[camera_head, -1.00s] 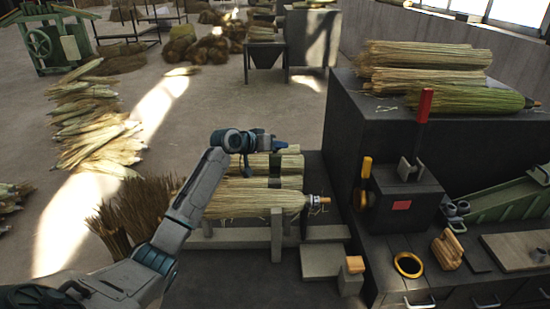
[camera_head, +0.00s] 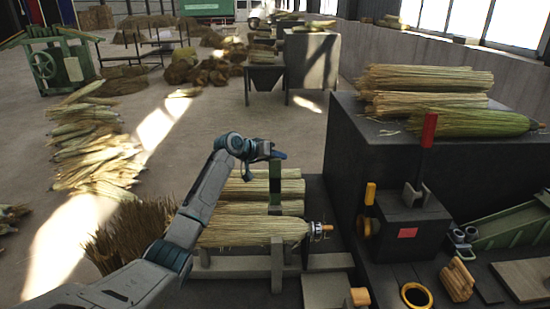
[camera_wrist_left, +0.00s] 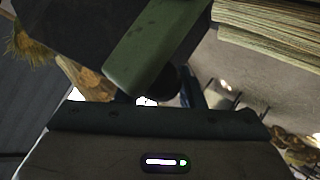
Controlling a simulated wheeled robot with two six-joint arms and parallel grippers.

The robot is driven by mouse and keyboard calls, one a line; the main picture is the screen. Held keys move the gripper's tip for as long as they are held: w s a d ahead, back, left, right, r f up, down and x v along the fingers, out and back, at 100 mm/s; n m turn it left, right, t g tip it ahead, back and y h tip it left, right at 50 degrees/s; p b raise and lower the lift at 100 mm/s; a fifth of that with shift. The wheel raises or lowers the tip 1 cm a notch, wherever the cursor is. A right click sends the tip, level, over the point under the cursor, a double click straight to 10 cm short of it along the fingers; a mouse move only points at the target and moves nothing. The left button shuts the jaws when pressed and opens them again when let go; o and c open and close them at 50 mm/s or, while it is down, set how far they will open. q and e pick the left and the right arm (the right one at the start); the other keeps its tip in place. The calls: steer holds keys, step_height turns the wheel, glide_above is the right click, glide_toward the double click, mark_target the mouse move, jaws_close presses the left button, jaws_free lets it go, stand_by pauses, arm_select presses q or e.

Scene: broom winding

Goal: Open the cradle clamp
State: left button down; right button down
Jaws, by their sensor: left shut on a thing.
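The cradle clamp (camera_head: 275,186) is a dark green bar standing raised over the cradle in the head view. It also fills the upper middle of the left wrist view (camera_wrist_left: 143,55). My left gripper (camera_head: 276,155) is shut on the upper end of this bar. The fingertips are partly hidden behind the bar in the wrist view. A broom bundle (camera_head: 250,232) of pale straw lies across the grey cradle (camera_head: 277,262), with a metal-collared end at its right. My right gripper is not in view.
A dark box with a red-handled lever (camera_head: 429,130) stands right of the cradle. Beyond it is a dark block (camera_head: 375,150) topped with straw bundles (camera_head: 430,78). A yellow-orange ring (camera_head: 416,296) and a wooden block (camera_head: 457,281) lie on the bench. Brown bristles (camera_head: 130,236) stand left of the cradle.

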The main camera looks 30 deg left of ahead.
arm_select(q)
steer(key=shift+f, duration=0.25)
steer(key=c, duration=1.1)
jaws_free()
steer(key=shift+a, duration=0.1)
steer(key=shift+c, duration=0.2)
steer(key=shift+o, duration=0.5)
steer(key=shift+w+a+f, duration=0.1)
steer(key=b+v, duration=0.4)
steer(key=v, duration=0.7)
steer(key=shift+w, duration=0.1)
